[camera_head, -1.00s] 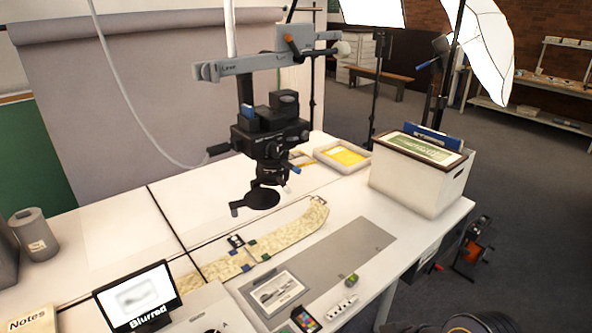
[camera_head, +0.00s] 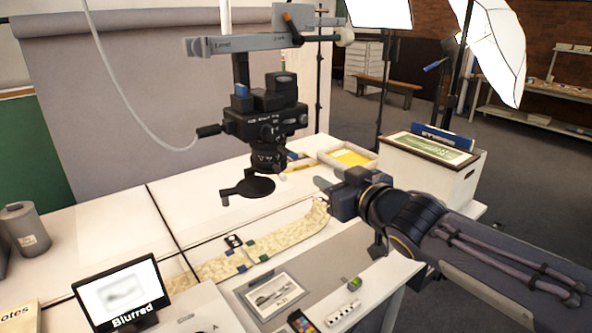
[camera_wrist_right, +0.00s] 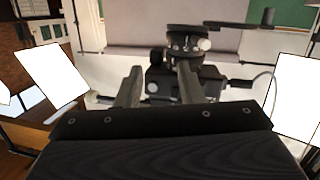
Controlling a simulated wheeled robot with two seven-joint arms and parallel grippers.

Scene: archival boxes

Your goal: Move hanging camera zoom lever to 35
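The black hanging camera (camera_head: 265,122) hangs lens-down from a grey arm over the table. Its lens (camera_head: 268,158) shows below the body, with a small blue-tipped lever (camera_head: 293,155) on its right side. The lever's scale marks are too small to read. A round black plate on an arm (camera_head: 250,188) sits below the lens. My right gripper (camera_head: 328,180) is to the right of the lens, apart from it, fingers pointing toward it. In the right wrist view its two fingers (camera_wrist_right: 158,88) are spread and empty, with the camera (camera_wrist_right: 185,80) beyond them. My left gripper is not in view.
A monitor (camera_head: 122,293) reads "Blurred". A patterned strip (camera_head: 285,237) and a framed picture (camera_head: 272,296) lie on the table. A white box (camera_head: 440,175) and a tray with yellow contents (camera_head: 348,158) stand behind my right arm. Lamp umbrellas (camera_head: 495,55) stand at the back.

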